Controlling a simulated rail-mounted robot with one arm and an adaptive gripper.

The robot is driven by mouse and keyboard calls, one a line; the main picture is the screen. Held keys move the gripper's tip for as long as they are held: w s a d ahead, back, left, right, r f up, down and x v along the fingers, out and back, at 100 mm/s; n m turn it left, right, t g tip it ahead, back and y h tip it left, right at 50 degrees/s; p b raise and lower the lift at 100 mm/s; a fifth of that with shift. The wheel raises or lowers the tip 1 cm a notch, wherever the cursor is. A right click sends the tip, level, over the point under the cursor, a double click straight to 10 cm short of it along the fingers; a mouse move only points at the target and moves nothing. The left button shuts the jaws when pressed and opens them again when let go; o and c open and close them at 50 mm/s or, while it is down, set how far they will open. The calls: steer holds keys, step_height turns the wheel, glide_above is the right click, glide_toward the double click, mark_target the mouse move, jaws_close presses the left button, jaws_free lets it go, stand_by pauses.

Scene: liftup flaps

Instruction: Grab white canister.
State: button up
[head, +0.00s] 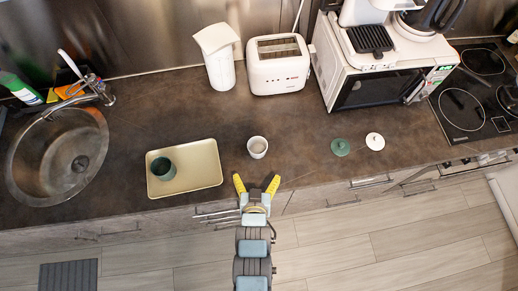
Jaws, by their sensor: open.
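The white canister (257,152) stands upright and open on the brown counter, near its front edge at the middle of the head view. My gripper (257,181) has yellow fingers spread apart. In the picture it is just below the white canister, nearer the counter's front edge, with nothing between its fingers. It looks apart from the canister, though its height above the counter is hard to tell.
A tan tray (205,165) holding a dark green canister (163,169) lies to the left. A green lid (340,147) and a white lid (375,141) lie to the right. A white jug (218,60), a toaster (278,70) and a microwave (370,80) stand behind. Counter around the canister is clear.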

mark_target(258, 155)
steer(key=x, duration=0.9)
steer(key=shift+r+p, duration=0.2)
steer(key=shift+p, duration=0.15)
steer(key=shift+w+f, duration=0.45)
steer(key=shift+w, duration=0.05)
steer(key=shift+w+f+p, duration=0.15)
steer(key=shift+w+p, duration=0.15)
steer(key=shift+w, duration=0.5)
steer(key=shift+x, duration=1.8)
steer(key=shift+f, duration=0.15)
steer(key=c, duration=1.3)
